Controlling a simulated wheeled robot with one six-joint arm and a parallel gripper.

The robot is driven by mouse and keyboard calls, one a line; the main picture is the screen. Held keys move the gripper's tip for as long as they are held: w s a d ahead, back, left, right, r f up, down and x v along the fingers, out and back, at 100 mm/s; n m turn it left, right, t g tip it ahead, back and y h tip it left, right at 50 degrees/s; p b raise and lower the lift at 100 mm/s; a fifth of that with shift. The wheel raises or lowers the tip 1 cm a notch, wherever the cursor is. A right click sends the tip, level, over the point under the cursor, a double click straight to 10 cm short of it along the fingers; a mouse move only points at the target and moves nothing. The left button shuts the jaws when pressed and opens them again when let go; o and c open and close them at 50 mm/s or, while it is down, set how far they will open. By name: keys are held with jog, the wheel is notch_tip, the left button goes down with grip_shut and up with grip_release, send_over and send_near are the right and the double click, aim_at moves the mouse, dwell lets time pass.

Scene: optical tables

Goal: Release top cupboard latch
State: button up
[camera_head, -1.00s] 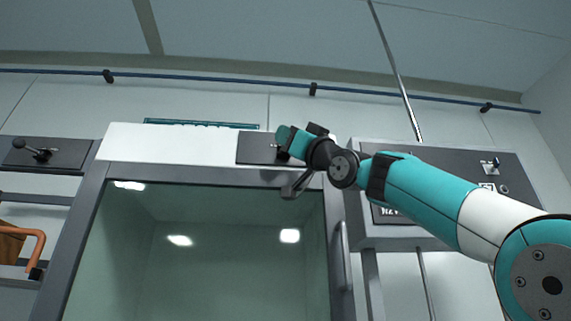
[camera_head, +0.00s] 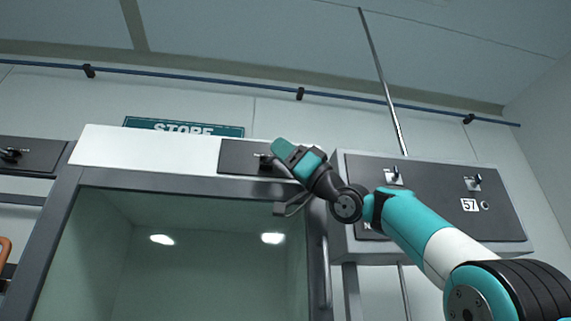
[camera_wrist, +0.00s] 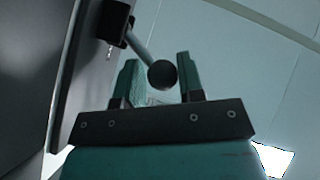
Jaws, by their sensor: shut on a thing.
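The cupboard (camera_head: 140,148) has a white top panel, a grey frame and a glass door. A dark latch plate (camera_head: 236,157) is at its top right. The top latch (camera_head: 263,156) has a small pivot on this plate, partly hidden behind my gripper in the head view. In the wrist view the latch's rod (camera_wrist: 140,48) runs from a dark mount to a black ball knob (camera_wrist: 162,74). My gripper (camera_wrist: 159,76) has its two teal fingers on either side of the knob and is shut on it. In the head view my gripper (camera_head: 285,152) covers the knob.
A grey box with a dark panel (camera_head: 430,185), small switches and a "57" label is to the right, close behind my arm. Another latch (camera_head: 12,154) is at the far left. A vertical door handle (camera_head: 325,265) is below my gripper. A blue rail (camera_head: 200,80) crosses the wall above.

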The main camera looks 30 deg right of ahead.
jog(key=shift+a+f, duration=0.15)
jog(key=shift+f, duration=0.05)
jog(key=o, duration=0.8)
jog(key=shift+w+a, duration=0.1)
jog(key=shift+a, duration=0.05)
jog(key=b+v, duration=1.1)
jog(key=v, duration=0.6)
jog(key=shift+d+b, duration=0.3)
jog(key=shift+b, duration=0.05)
jog(key=shift+s, duration=0.25)
